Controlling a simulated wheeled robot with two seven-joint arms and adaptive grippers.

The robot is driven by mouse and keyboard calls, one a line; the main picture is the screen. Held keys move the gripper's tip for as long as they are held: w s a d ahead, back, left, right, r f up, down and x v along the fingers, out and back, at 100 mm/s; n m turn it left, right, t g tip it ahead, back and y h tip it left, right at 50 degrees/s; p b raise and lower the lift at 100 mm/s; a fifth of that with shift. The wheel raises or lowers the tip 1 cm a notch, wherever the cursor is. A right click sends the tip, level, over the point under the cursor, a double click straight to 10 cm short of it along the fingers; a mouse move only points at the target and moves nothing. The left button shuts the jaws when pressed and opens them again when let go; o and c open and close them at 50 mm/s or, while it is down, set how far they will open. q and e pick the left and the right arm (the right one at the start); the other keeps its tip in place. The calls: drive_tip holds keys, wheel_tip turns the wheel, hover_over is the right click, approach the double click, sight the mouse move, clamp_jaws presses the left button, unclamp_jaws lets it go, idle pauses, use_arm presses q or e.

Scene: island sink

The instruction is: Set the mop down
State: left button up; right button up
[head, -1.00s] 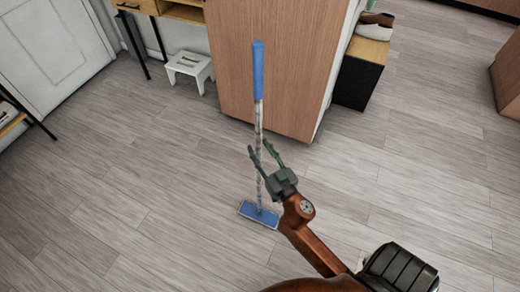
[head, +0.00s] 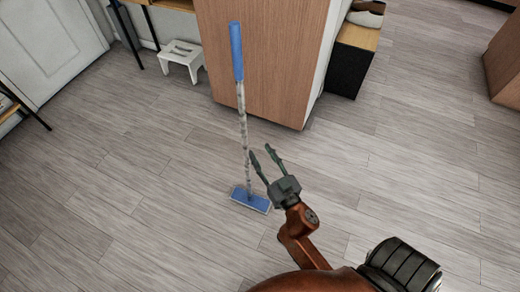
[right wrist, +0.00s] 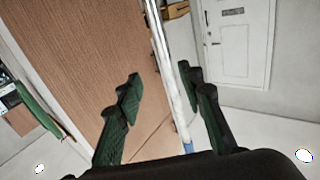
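The mop stands upright on the wooden floor, its pole (head: 243,125) leaning slightly left in the head view. It has a blue grip (head: 236,52) at the top and a flat blue head (head: 250,199) resting on the floor. My right gripper (head: 263,153) is just right of the lower pole, with its two fingers spread and nothing between them in the head view. In the right wrist view the pole (right wrist: 170,65) passes behind the gap between the open fingers (right wrist: 160,74), apparently beyond the tips. My left gripper is not in view.
A wood-panelled cabinet (head: 265,65) stands close behind the mop. A white step stool (head: 182,60) is to its left, and a black shelf unit (head: 346,68) with a wooden top is to the right. The floor around the mop is clear on the left and right.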

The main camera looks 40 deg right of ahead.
drive_tip(key=shift+s+a, duration=0.2)
drive_tip(key=shift+s, duration=0.15)
drive_tip(key=s+d+f+g, duration=0.35)
drive_tip(key=s+f, duration=0.35)
drive_tip(key=f, duration=0.3)
drive_tip(key=s+d+f+g, duration=0.2)
drive_tip(key=s+f+g, duration=0.4)
drive_tip(key=f, duration=0.4)
drive_tip(key=s+a+f+n+g+y, duration=0.1)
drive_tip(key=s+a+f+g, duration=0.2)
drive_tip(key=s, duration=0.6)
drive_tip(key=s+a+f+n+g+y, duration=0.1)
drive_tip(key=s+a+f+g+y, duration=0.1)
drive_tip(key=s, duration=0.7)
drive_tip(key=s+a+f+n+g+y, duration=0.1)
drive_tip(key=s+a+f+g, duration=0.3)
drive_tip(key=s, duration=0.5)
wheel_tip(320, 180, down, 2)
drive_tip(key=shift+a+f+y, duration=0.2)
drive_tip(key=shift+a+y, duration=0.2)
drive_tip(key=shift+a, duration=0.2)
